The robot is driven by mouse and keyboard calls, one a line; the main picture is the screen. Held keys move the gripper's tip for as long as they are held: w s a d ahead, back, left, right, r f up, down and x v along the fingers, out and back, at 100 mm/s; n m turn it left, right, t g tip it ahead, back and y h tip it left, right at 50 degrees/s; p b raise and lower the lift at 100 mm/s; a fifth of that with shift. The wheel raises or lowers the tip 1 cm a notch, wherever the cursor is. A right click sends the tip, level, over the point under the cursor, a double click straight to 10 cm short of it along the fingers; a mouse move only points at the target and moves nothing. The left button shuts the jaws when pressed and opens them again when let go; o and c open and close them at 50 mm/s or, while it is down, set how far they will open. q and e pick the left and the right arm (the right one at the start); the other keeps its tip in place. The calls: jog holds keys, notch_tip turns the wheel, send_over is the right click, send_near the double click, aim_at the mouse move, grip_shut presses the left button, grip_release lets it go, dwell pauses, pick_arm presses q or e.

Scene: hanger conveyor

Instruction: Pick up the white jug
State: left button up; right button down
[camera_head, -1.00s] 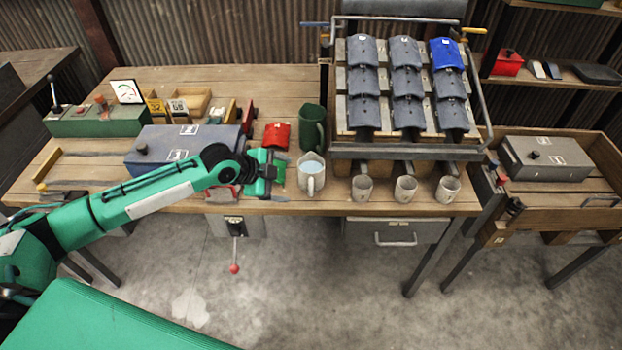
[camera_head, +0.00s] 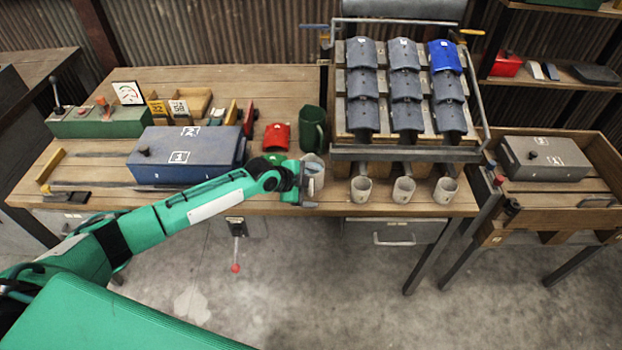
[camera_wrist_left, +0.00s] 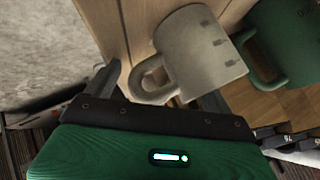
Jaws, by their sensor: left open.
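The white jug (camera_head: 318,165) stands on the wooden workbench, partly hidden behind my left gripper (camera_head: 308,183). In the left wrist view the jug (camera_wrist_left: 198,50) fills the upper middle, and its looped handle points toward my gripper. My left gripper (camera_wrist_left: 163,82) is open, with one finger on each side of the handle; the right-hand finger is close to the jug's body. I cannot tell whether either finger touches it. My right gripper is not in view.
A green jug (camera_head: 313,127) stands just behind the white one; it also shows in the wrist view (camera_wrist_left: 280,40). A red item (camera_head: 276,136) lies to its left, with a blue-grey case (camera_head: 180,155) further left. Several small cups (camera_head: 361,188) stand right, below the rack (camera_head: 405,153).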

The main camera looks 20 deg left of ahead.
pick_arm(q)
jog(key=c, duration=1.5)
jog(key=shift+o, duration=0.2)
jog(key=shift+r, duration=0.1)
